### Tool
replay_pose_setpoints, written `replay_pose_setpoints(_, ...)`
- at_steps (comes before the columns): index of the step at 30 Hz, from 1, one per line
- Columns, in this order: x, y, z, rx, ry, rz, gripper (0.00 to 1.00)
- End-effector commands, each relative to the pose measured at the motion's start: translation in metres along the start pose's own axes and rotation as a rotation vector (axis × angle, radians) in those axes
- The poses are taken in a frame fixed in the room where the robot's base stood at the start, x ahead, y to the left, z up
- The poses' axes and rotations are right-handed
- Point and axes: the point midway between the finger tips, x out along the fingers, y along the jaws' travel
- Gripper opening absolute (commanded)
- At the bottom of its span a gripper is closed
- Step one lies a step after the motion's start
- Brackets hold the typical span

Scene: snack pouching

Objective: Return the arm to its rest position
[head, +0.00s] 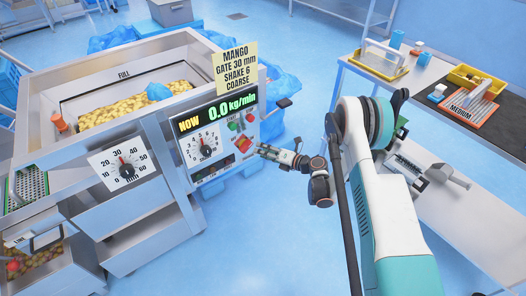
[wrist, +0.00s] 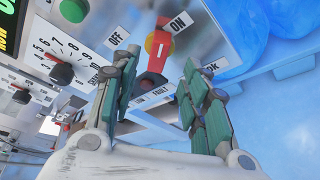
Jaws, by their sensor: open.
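My arm reaches from the right in the head view. My gripper (head: 264,150) is at the front of the feeder's control panel, close to the red switch (head: 243,144). In the wrist view my gripper (wrist: 161,64) has its two green-padded fingers apart, with nothing between them. The red switch (wrist: 163,45) on its yellow disc shows beyond the fingertips, between the OFF and ON labels. I cannot tell whether a finger touches the panel.
A note (head: 236,68) says mango, gate 30 mm, shake 6, coarse. A table (head: 430,95) at right carries a yellow bin (head: 476,81) and a MEDIUM plate. Blue floor lies between.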

Motion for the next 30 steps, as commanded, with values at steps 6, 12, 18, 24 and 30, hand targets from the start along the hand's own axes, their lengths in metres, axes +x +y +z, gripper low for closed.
replay_pose_setpoints(6, 0.000, 0.000, 0.000, -0.001, 0.000, 0.000, 0.42)
replay_pose_setpoints(12, -0.002, 0.016, 0.016, -0.093, 0.013, -0.026, 0.42)
replay_pose_setpoints(18, -0.015, 0.058, 0.053, -0.368, 0.062, -0.098, 0.42)
replay_pose_setpoints(24, -0.037, 0.105, 0.083, -0.673, 0.134, -0.166, 0.42)
replay_pose_setpoints(30, -0.067, 0.153, 0.103, -0.971, 0.225, -0.219, 0.42)
